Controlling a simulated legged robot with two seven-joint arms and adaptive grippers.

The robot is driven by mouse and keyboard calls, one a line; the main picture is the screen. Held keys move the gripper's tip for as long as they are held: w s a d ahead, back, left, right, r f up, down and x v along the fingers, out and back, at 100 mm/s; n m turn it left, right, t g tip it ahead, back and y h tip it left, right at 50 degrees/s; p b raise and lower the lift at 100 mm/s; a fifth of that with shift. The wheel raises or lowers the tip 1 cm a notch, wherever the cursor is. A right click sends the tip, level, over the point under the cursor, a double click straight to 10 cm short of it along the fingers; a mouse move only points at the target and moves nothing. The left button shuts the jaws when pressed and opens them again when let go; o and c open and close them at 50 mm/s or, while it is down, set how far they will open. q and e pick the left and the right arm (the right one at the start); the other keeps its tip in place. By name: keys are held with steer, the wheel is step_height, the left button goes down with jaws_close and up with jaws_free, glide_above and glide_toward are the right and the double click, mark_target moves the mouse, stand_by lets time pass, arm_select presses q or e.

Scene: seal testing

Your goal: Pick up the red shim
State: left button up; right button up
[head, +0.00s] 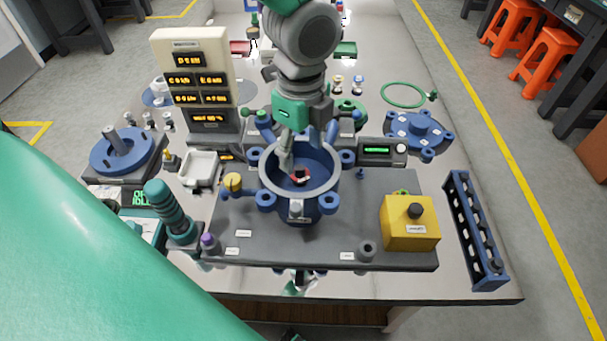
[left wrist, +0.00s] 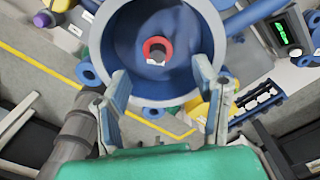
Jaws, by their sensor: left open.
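The red shim (head: 300,175) looks like a small red ring around a dark centre. It lies at the bottom of the open blue round housing (head: 318,206), and it also shows in the left wrist view (left wrist: 147,49). My left gripper (head: 308,146) is above the housing with its fingers pointing down toward the bore. In the left wrist view the fingers (left wrist: 160,82) are spread apart with nothing between them, and the shim is beyond the tips. A finger partly overlaps the bore in the head view. My right gripper is not in view.
The housing stands on a grey plate (head: 334,238) with a yellow button box (head: 410,232) at right. A labelled display panel (head: 196,75) stands at left, a blue flanged part (head: 420,131) at right. A dark blue rack (head: 472,230) lies along the right edge.

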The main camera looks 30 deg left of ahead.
mark_target(297, 166)
arm_select(q)
step_height(297, 166, down, 4)
steer(key=shift+a+f+b, duration=0.1)
steer(key=shift+b, duration=0.4)
steer(key=shift+a+f, duration=0.2)
steer(key=shift+f, duration=0.1)
steer(key=shift+a, duration=0.25)
steer(key=shift+d, duration=0.6)
steer(key=shift+a+f, duration=0.25)
steer(key=shift+a, duration=0.2)
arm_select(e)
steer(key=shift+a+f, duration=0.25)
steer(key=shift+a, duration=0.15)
arm_select(q)
steer(key=c, duration=0.7)
steer(key=shift+d, duration=0.2)
steer(key=shift+c, duration=0.5)
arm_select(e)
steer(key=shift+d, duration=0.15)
arm_select(q)
steer(key=shift+r, duration=0.1)
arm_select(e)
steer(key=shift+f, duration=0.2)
